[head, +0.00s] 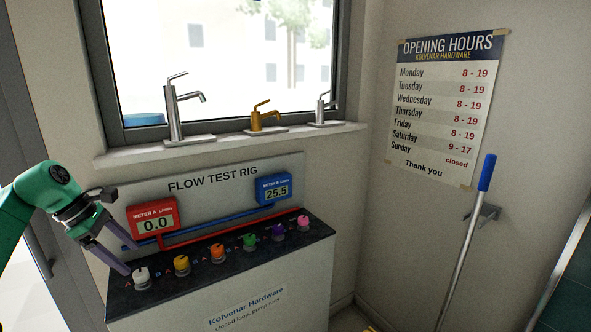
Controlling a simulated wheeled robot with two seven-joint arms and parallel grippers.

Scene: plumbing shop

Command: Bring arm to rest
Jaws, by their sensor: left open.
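My left arm comes in from the left in the head view. Its gripper (124,258) is open and empty, with one finger low near the white knob (142,277) and the other higher, in front of the rig's back panel. I cannot tell whether the lower finger touches the knob. The flow test rig (228,176) has a dark top with several coloured knobs in a row. The red meter A (153,218) reads 0.0 and the blue meter B (273,188) reads 25.5. My right gripper is out of view.
Three taps stand on the window sill (230,143) above the rig: a tall grey one (176,112), a brass one (264,120) and a small grey one (322,111). A blue-handled pole (466,245) leans at the right wall under an opening hours poster (445,107).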

